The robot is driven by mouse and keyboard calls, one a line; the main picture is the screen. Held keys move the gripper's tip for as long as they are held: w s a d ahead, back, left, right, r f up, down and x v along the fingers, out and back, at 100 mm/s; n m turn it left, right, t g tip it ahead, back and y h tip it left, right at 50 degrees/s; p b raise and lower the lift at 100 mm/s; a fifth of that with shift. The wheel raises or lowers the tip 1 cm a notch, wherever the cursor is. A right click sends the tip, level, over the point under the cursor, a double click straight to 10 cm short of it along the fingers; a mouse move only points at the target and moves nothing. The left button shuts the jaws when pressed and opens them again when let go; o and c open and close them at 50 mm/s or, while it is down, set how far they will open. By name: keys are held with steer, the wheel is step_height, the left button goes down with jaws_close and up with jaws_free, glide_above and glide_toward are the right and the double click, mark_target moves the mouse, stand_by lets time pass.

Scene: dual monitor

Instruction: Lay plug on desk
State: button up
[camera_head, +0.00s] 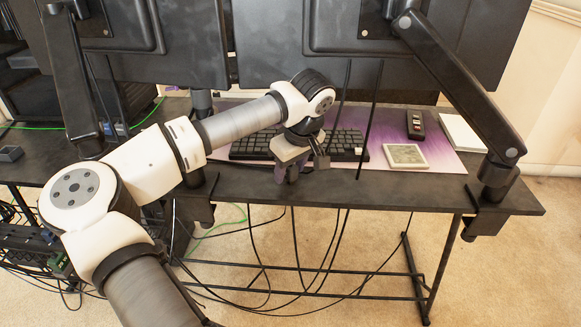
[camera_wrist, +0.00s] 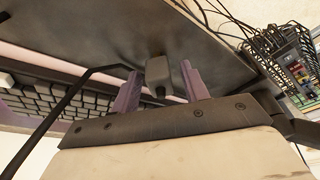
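My gripper (camera_wrist: 160,86) has two purple fingers that stand apart in the wrist view. A small dark grey block with a short round stub, which looks like the plug (camera_wrist: 158,70), shows between the fingertips against the dark desk surface (camera_wrist: 95,30). Gaps show on both sides of it, so the fingers do not appear to grip it. In the head view my gripper (camera_head: 288,172) points down at the front edge of the desk (camera_head: 400,190). The plug cannot be made out there, hidden by the gripper or too small.
A keyboard (camera_head: 345,142) lies on a purple mat (camera_head: 440,155), with a pale square pad (camera_head: 405,156) and a dark handset (camera_head: 415,124) to its right. Monitor arms (camera_head: 460,85) are clamped at the desk edge. Black cables (camera_head: 370,120) hang near my gripper. The desk's front right is clear.

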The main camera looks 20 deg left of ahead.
steer(key=shift+r, duration=0.1)
steer(key=p+v, duration=0.1)
steer(key=v, duration=1.1)
